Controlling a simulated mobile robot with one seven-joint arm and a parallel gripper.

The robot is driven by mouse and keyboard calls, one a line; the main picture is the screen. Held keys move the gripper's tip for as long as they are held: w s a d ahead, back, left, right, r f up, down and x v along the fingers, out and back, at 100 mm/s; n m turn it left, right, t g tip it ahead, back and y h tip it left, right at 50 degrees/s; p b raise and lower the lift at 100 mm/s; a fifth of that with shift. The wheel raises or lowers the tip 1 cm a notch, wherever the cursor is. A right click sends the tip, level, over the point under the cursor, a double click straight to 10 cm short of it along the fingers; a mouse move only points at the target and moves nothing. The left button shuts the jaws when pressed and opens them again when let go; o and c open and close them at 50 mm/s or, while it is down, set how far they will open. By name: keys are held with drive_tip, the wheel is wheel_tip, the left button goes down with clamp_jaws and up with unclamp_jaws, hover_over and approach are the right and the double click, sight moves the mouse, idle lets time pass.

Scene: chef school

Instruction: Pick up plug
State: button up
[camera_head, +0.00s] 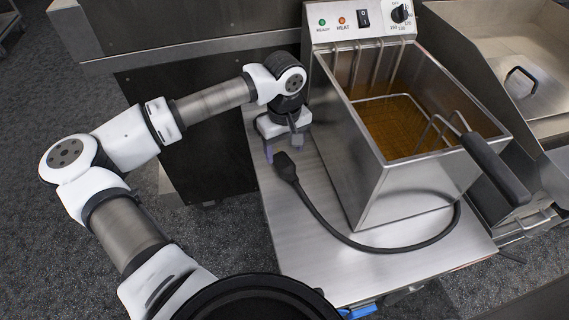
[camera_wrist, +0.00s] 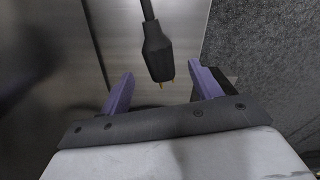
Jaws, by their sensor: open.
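A black plug (camera_head: 284,163) lies at the left edge of a steel counter (camera_head: 300,215), with its cord (camera_head: 330,225) curving right toward the fryer. In the wrist view the plug (camera_wrist: 158,57) points its brass prongs toward my gripper (camera_wrist: 160,82). It sits between the lines of the two purple fingers, just beyond their tips. My gripper (camera_head: 282,152) is open, with nothing between its fingers. In the head view it is at the counter's left edge, close to the plug. I cannot tell how high it is above the counter.
A steel deep fryer (camera_head: 400,195) with a wire basket and black handle (camera_head: 495,168) stands right of the plug. A dark-fronted unit (camera_head: 185,100) is behind my arm. A griddle unit (camera_head: 480,25) is at the right. Grey floor lies left of the counter.

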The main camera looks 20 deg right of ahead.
sight(285, 161)
drive_tip(key=shift+w+f+p, duration=0.1)
drive_tip(key=shift+f+p, duration=0.7)
drive_tip(key=shift+f, duration=1.9)
drive_tip(key=shift+c, duration=0.4)
drive_tip(key=c, duration=1)
